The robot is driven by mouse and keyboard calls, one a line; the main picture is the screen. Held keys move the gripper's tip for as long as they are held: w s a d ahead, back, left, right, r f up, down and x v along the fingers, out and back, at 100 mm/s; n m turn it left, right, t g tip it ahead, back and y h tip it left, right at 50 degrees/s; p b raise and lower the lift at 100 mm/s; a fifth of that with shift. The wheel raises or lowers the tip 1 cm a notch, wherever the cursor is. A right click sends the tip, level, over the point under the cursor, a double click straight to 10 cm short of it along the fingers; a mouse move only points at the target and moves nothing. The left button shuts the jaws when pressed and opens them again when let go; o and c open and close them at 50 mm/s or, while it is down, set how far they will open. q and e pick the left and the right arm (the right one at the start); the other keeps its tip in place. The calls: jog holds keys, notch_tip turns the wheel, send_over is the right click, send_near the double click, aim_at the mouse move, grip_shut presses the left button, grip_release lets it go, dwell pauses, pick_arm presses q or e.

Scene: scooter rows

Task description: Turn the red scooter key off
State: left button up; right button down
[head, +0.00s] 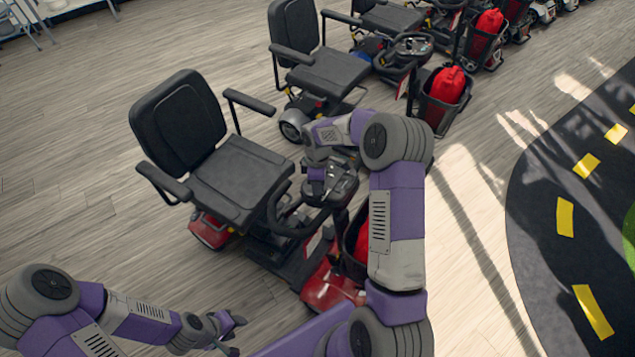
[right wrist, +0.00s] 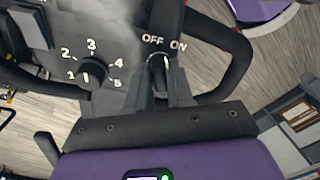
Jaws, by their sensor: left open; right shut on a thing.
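The red scooter (head: 326,289) stands in front of me with a black seat, and its dark control console (head: 340,188) is partly covered by my right arm. In the right wrist view the console shows OFF and ON labels above a small key (right wrist: 158,62). My right gripper (right wrist: 165,85) is shut on the key, which is largely hidden between the fingers; I cannot tell exactly which label it points to. In the head view my right gripper (head: 318,181) is over the console. My left gripper (head: 232,335) is open and empty, low at the left, apart from the scooter.
A numbered speed dial (right wrist: 92,72) is beside the key, with the black handlebar (right wrist: 232,65) curving around. Another scooter (head: 335,75) stands behind, with a red bag (head: 448,84) in its basket. A dark mat (head: 540,215) lies at the right.

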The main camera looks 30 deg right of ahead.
jog(key=shift+w+r+n, duration=0.1)
jog(key=shift+n, duration=0.4)
jog(key=c, duration=1.1)
grip_release()
jog(key=r, duration=0.7)
jog(key=shift+w+d+r, duration=0.15)
jog(key=shift+w+r, duration=0.05)
jog(key=shift+r, duration=0.05)
